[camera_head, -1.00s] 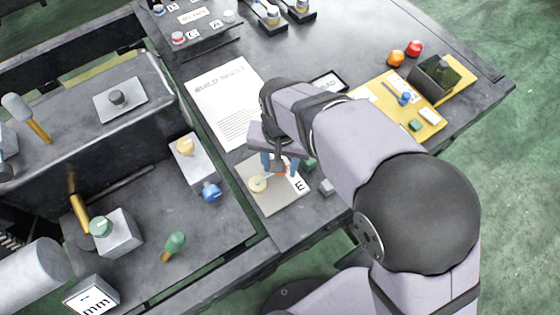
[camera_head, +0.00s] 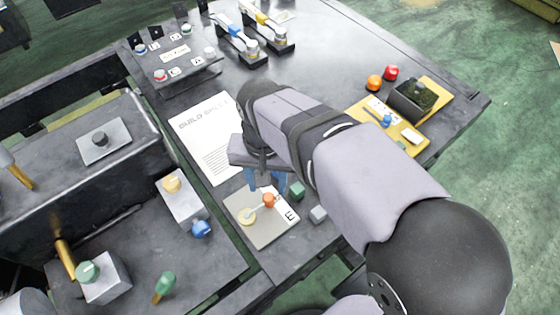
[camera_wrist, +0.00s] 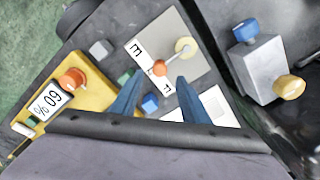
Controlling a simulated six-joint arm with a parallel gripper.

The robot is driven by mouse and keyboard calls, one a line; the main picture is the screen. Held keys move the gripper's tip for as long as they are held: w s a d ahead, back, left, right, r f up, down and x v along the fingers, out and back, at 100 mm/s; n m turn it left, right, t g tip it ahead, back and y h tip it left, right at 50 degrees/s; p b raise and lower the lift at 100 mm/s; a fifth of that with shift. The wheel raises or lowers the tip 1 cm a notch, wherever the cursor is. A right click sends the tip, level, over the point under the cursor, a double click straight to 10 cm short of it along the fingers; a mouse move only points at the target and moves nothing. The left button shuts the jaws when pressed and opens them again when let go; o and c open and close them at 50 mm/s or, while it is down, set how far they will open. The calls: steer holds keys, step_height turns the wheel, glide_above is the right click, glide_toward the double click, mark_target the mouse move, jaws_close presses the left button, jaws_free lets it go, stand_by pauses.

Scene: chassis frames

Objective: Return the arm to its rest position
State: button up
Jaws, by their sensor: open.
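My gripper (camera_head: 264,182) is open, with its blue fingers apart and nothing between them. In the head view it is just above the back edge of a beige plate (camera_head: 264,233). On the plate lies a piece with an orange ball (camera_head: 268,200) and a yellow ball (camera_head: 247,217) joined by a pale rod. In the wrist view my gripper (camera_wrist: 157,83) points down toward the plate (camera_wrist: 172,28), with the orange ball (camera_wrist: 159,68) just ahead of the fingertips. The fingers look clear of the piece. My arm hides part of the table to the right.
A green cube (camera_head: 296,190) and a grey cube (camera_head: 318,214) stand close to the plate's right. A printed sheet (camera_head: 208,135) lies behind it. A yellow board (camera_head: 422,144) with a dark box (camera_head: 411,99) lies at right. Blocks with knobs (camera_head: 184,202) stand at left.

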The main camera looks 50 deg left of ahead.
steer(key=w+d+m, duration=0.4)
steer(key=w+d, duration=1.5)
steer(key=d, duration=0.2)
steer(key=s+d+f+m, duration=0.2)
steer(key=d+m, duration=0.1)
steer(key=d, duration=0.9)
steer(key=s+d+f+m, duration=0.2)
steer(key=s+d, duration=0.1)
steer(key=d, duration=0.9)
step_height(320, 180, up, 12)
steer(key=p, duration=1.2)
steer(key=shift+w+r+p, duration=0.25)
steer(key=shift+p, duration=0.05)
steer(key=shift+f, duration=0.1)
